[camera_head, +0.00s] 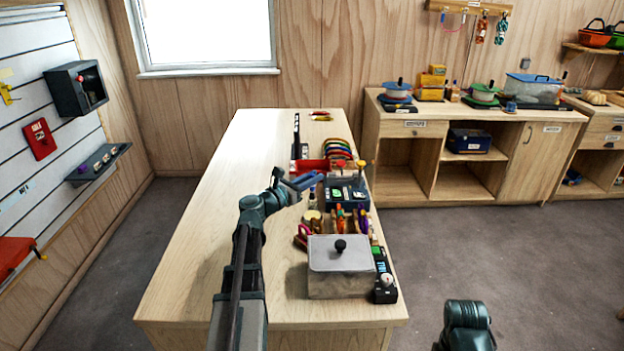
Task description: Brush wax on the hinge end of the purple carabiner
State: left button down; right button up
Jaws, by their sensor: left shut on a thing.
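My left gripper (304,181) is over the right half of the long wooden table (190,240), just left of a dark tray (347,193) with green and white items. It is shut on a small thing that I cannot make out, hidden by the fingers. A small purple item (363,217) stands among colourful gear behind the lidded metal box; a magenta loop (304,231) lies left of that gear. I cannot tell which, if either, is the purple carabiner. The wax and brush cannot be told apart here. Only part of my right arm shows at the bottom right; its gripper is out of view.
The lidded metal box (340,278) stands at the table's near right. A red tray (311,166) and a row of coloured curved pieces (338,150) lie farther back. The table's left half is clear. A wooden cabinet (411,140) stands along the back wall.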

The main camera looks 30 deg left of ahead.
aim_at(312, 197)
pick_arm(q)
jog(key=shift+w+a+f, duration=0.1)
jog(key=shift+w+f, duration=0.1)
jog(key=shift+f, duration=0.05)
jog(key=shift+f+b, duration=0.2)
jog(key=shift+b, duration=0.1)
notch_tip(312, 197, down, 5)
jog(key=b, duration=0.5)
jog(key=shift+f, duration=0.2)
jog(key=shift+s+f+b, duration=0.1)
jog(key=shift+f+b, duration=0.4)
jog(key=shift+b, duration=0.25)
dwell(1.3)
notch_tip(312, 197, up, 7)
jog(key=p, duration=0.7)
dwell(0.3)
dwell(0.4)
jog(key=shift+r+p, duration=0.75)
jog(key=shift+p, duration=0.05)
jog(key=shift+f, duration=0.1)
